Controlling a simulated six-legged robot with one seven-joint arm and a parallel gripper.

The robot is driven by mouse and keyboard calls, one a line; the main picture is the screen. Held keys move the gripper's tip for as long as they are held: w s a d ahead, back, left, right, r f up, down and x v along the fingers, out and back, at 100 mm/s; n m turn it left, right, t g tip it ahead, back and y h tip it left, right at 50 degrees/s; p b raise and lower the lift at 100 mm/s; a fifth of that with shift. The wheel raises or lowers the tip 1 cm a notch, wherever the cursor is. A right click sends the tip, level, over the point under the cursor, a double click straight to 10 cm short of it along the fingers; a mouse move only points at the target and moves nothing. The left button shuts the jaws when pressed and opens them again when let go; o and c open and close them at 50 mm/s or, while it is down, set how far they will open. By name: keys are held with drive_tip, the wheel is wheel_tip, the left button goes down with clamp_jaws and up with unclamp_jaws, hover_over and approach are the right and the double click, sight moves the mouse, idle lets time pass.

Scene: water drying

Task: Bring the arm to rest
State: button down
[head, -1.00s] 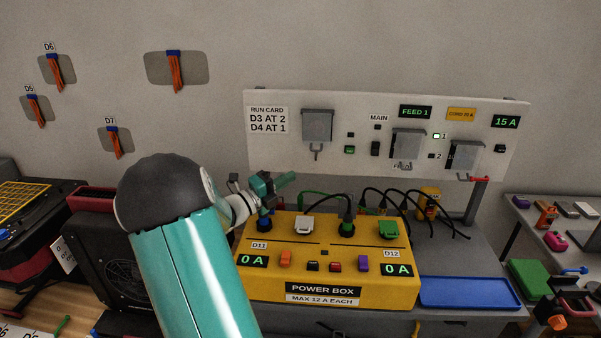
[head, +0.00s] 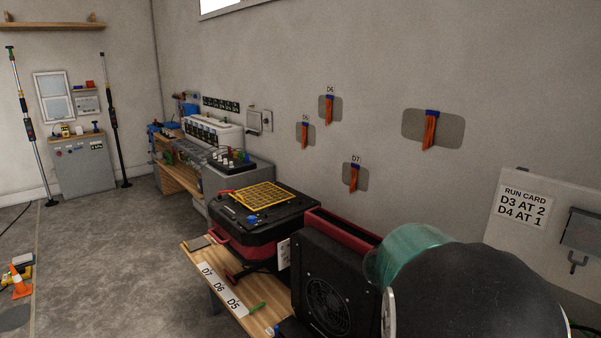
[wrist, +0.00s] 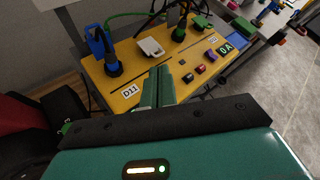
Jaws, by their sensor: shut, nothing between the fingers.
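My arm fills the lower right of the head view, where a dark rounded joint and a teal link show. My gripper is outside the head view. In the wrist view my gripper (wrist: 160,75) has its teal fingers together, with nothing between them. It points over the near side of the yellow power box (wrist: 130,62), by the D11 label (wrist: 130,91). A blue plug (wrist: 112,66) and a white plug (wrist: 151,46) stand on the box beyond the fingertips. I cannot tell how far the fingertips are above the box.
A black fan unit (head: 329,290) stands close to my arm in the head view. A black and red case with a yellow grille (head: 262,197) sits left of it on a wooden bench (head: 196,262). The run card board (head: 522,240) is at right. Open floor (head: 110,250) lies left.

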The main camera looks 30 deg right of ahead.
drive_tip(key=w+a+r+m+t+y, duration=0.1)
drive_tip(key=a+m+t+y, duration=0.4)
drive_tip(key=a, duration=1.5)
drive_tip(key=w+a+r+m+t+y, duration=0.1)
drive_tip(key=w+a+m+t+y, duration=0.1)
drive_tip(key=a+m+t+y, duration=0.4)
drive_tip(key=a+m+t, duration=0.1)
drive_tip(key=a+m, duration=0.4)
drive_tip(key=a, duration=0.9)
drive_tip(key=shift+r, duration=0.3)
drive_tip(key=shift+s+d, duration=0.1)
drive_tip(key=shift+d, duration=0.15)
